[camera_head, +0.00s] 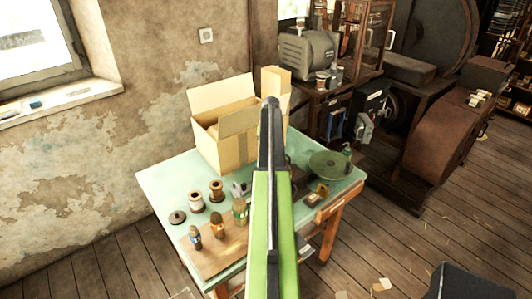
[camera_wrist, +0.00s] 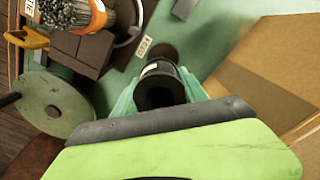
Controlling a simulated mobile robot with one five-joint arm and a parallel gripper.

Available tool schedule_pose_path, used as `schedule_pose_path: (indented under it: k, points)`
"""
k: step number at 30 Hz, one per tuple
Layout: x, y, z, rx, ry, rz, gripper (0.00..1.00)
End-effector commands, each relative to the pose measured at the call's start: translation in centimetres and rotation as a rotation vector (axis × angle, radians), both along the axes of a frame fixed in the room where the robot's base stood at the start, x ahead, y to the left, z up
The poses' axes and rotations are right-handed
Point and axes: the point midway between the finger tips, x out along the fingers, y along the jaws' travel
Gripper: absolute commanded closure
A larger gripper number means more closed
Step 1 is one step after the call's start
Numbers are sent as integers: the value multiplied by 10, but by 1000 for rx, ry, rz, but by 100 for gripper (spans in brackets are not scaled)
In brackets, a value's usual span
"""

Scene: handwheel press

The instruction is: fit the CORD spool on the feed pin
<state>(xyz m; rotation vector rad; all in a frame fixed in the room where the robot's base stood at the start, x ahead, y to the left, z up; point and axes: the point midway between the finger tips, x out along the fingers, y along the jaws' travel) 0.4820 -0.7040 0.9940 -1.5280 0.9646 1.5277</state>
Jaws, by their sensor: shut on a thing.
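My gripper (camera_wrist: 158,100) shows in the wrist view with its pale teal fingers shut on a dark, hollow spool (camera_wrist: 161,84). The spool's open bore faces the camera and a pale patch shows on its upper edge. I cannot read a name on the spool. A small lettered tag (camera_wrist: 144,48) lies on the table just beyond it; its word is too small to be sure of. In the head view my green arm hides the gripper and the held spool. I cannot make out the feed pin for certain in either view.
The green table (camera_head: 155,183) holds an open carton (camera_head: 238,150), loose spools (camera_head: 216,190) at left and a round green disc (camera_head: 328,163) at right. In the wrist view, an orange-banded brush-like thing (camera_wrist: 80,15) and dark blocks (camera_wrist: 85,52) stand at upper left, cardboard at right.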

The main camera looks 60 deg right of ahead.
Motion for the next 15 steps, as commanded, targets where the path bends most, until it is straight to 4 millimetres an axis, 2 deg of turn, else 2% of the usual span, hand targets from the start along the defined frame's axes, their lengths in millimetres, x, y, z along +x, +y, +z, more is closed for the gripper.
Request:
schedule_pose_path:
  k: [8,15]
  points:
    - [8,7,-6,0,0,12,95]
    - [11,9,-25,0,0,16,95]
